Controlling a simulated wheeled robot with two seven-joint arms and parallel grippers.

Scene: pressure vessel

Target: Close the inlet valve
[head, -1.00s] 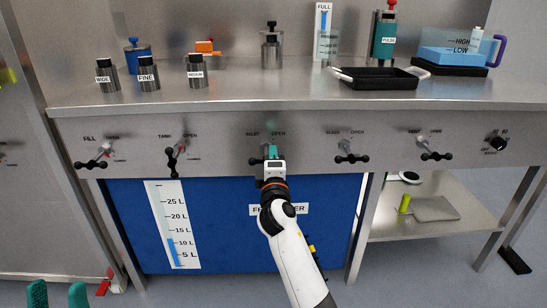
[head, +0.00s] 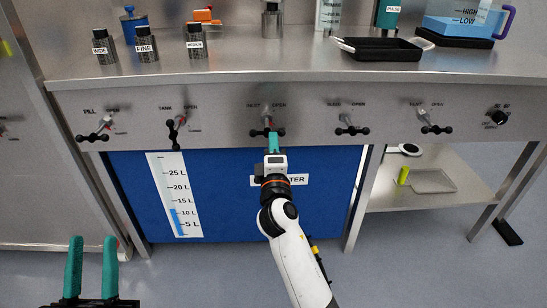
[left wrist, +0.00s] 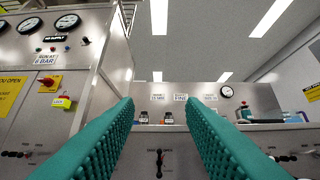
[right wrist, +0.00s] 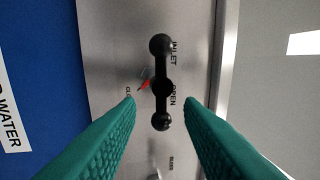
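The inlet valve handle (head: 257,133) is a black bar with round knobs on the front panel, under the words INLET and OPEN. In the right wrist view the handle (right wrist: 160,85) shows end to end, with a small red pointer on the side of the partly readable closed label. My right gripper (head: 274,142) is in front of and just below the handle. Its green fingers (right wrist: 160,100) are open, one on each side of the handle in the picture, and hold nothing. My left gripper (head: 91,265) is open and empty at the lower left, away from the panel.
Similar handles sit along the panel: fill (head: 92,137), tank (head: 172,130), another right of inlet (head: 347,130) and vent (head: 436,129). The worktop (head: 240,72) above carries weights and a black tray (head: 384,50). The floor in front is clear.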

